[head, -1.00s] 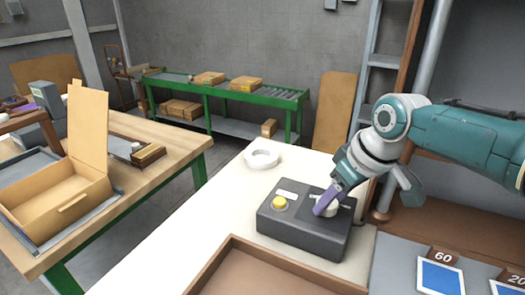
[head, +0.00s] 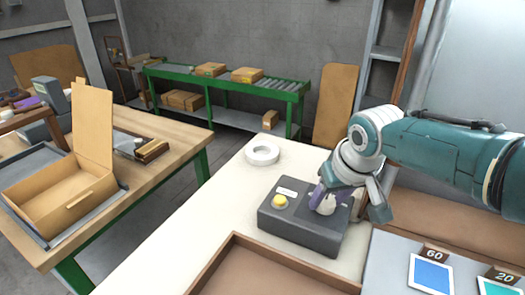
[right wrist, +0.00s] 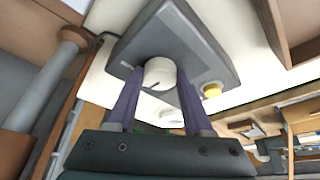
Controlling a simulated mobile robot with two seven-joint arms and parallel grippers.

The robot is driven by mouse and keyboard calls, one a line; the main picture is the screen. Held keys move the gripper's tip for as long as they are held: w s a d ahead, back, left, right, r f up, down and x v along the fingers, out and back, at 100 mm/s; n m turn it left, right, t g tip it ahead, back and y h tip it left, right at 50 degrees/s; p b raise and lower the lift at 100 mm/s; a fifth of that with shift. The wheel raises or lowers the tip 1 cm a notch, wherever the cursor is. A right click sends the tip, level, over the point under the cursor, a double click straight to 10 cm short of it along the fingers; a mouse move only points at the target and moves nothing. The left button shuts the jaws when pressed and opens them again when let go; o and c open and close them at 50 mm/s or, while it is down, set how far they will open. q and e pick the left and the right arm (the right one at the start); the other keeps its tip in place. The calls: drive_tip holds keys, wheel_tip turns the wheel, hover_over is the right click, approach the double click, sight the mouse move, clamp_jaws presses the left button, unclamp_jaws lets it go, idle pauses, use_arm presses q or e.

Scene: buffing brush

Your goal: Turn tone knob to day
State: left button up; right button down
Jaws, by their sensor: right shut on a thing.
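The control box (head: 303,232) is dark grey and sits on the white table. It carries a yellow button (head: 280,201) on its left and a white knob (head: 326,205) on its right. My right gripper (head: 320,197) is at the knob, its purple fingers on either side of it. In the right wrist view the knob (right wrist: 160,73) lies between the fingertips (right wrist: 160,85), with a small dark mark on its rim. The gripper is shut on the knob. The knob's labels are too small or hidden to read. My left gripper is not in view.
A white ring (head: 262,152) lies on the white table behind the box. A brown tray (head: 262,262) is in front. Cards marked 60 and 20 stand at the right. An open cardboard box (head: 72,190) is on the left bench.

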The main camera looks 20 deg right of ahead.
drive_tip(key=shift+c, duration=1.5)
unclamp_jaws()
drive_tip(key=shift+r, duration=0.1)
drive_tip(key=shift+s+r+p, duration=0.15)
drive_tip(key=shift+r+p, duration=0.15)
drive_tip(key=shift+p, duration=0.15)
drive_tip(key=p+v, duration=0.5)
drive_tip(key=v, duration=0.4)
